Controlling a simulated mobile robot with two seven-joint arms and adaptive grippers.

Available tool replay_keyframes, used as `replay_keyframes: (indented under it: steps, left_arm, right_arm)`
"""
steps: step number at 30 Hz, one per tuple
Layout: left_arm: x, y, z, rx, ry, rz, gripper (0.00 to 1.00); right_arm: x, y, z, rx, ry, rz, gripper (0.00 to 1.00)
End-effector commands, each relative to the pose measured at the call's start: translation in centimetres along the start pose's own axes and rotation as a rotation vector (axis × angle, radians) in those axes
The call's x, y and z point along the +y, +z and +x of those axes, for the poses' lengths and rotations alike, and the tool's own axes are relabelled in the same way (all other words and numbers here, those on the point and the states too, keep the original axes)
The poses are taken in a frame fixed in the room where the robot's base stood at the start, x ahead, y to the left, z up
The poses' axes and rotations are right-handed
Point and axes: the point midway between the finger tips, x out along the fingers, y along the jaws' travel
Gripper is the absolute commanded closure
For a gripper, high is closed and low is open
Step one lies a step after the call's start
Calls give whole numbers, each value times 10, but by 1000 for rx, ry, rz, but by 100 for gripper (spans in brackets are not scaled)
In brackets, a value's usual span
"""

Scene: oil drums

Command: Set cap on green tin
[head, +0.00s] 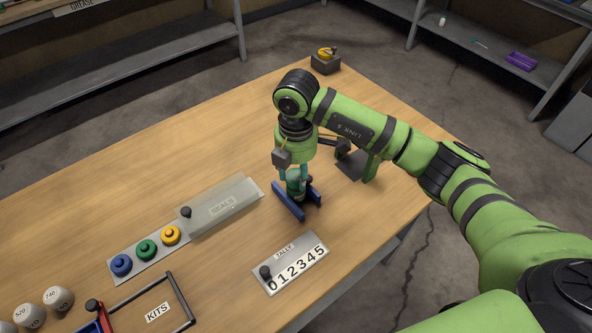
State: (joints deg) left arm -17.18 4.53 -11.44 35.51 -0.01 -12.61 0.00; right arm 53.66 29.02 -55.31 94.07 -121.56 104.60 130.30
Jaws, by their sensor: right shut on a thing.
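My right gripper (293,176) points down over the middle of the table. Its fingers are shut on a small dark green thing (296,186), which looks like the green tin; the fingers partly hide it. This thing is at a blue two-railed cradle (287,202); I cannot tell whether it rests in it. The green cap (147,250), round with a knob, sits on a grey strip (116,268) at the left, between a blue cap (121,265) and a yellow cap (171,235). My left gripper is not in view.
A SEALS case (228,206) adjoins the strip. A TALLY plate (290,262) lies in front of the cradle. A KITS frame (179,292) and several white pots (57,298) are at the front left. A dark plate (352,166) is right of the gripper. The table's back left is clear.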

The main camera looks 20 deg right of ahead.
Motion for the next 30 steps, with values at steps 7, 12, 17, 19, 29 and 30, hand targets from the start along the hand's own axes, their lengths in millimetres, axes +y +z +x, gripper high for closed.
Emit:
replay_keyframes:
  steps: [7,12,17,19,29,30]
  left_arm:
    - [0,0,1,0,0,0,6]
    - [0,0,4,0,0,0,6]
    - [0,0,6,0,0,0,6]
    - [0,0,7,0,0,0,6]
    - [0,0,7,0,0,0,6]
    - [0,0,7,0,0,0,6]
  right_arm:
    - [0,0,1,0,0,1,67]
    - [0,0,5,0,0,1,67]
    - [0,0,8,0,0,1,67]
    - [0,0,10,0,0,1,67]
    - [0,1,11,0,0,1,67]
    - [0,1,11,0,0,1,67]
